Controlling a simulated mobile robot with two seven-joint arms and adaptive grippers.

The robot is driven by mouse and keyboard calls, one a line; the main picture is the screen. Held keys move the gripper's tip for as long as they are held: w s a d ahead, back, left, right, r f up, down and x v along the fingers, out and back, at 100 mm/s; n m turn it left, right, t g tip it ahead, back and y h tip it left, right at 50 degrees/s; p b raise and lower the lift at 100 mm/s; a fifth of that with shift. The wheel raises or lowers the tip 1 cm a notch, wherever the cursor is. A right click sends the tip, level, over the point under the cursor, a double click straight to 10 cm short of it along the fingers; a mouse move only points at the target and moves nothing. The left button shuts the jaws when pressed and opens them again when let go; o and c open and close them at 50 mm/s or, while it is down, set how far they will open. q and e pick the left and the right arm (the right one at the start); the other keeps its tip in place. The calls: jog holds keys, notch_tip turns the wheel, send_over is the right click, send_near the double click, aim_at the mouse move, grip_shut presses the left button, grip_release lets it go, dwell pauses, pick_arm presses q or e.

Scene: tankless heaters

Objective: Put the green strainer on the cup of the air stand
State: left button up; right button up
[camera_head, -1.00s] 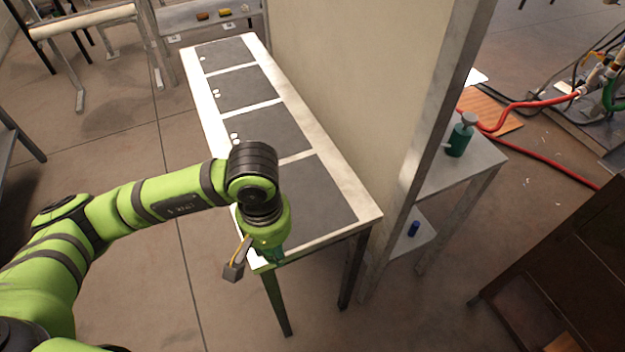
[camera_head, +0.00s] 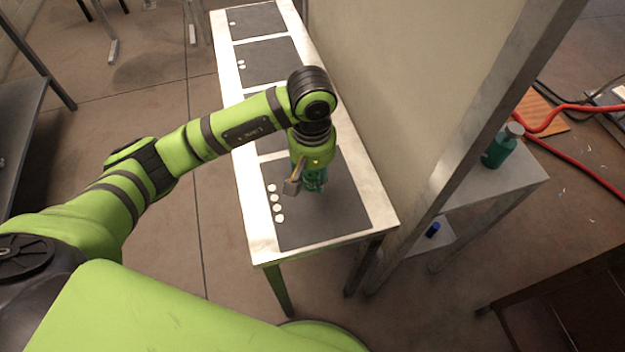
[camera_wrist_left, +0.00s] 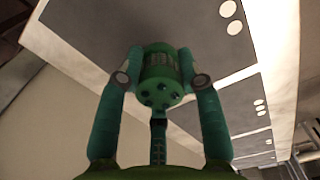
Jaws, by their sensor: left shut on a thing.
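My left gripper (camera_head: 314,182) is over the nearest dark panel of the long table, pointing down. In the left wrist view, its two fingers (camera_wrist_left: 160,78) are shut on the green strainer (camera_wrist_left: 160,92), a short green cylinder with a slotted side and dark holes in its end face. In the head view the strainer is mostly hidden by the wrist and fingers. I cannot make out a cup of the air stand for certain. A green bottle-shaped object with a pale top (camera_head: 500,150) stands on the small table at right. My right gripper is not in view.
The long pale table (camera_head: 258,215) has dark panels with white discs; the near panel looks otherwise clear. A tall cream partition (camera_head: 400,80) runs along its right side. A small blue object (camera_head: 433,229) sits on the lower shelf. Red hoses (camera_head: 560,150) lie at right.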

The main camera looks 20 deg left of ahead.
aim_at(313, 193)
pick_arm(q)
notch_tip(313, 193, down, 4)
jog(key=shift+w+r+p, duration=0.1)
jog(key=shift+r+p, duration=0.05)
jog(key=shift+p, duration=0.5)
jog(key=shift+f, duration=0.2)
jog(key=shift+f+b, duration=0.2)
jog(key=shift+b, duration=0.1)
jog(key=o, duration=1.2)
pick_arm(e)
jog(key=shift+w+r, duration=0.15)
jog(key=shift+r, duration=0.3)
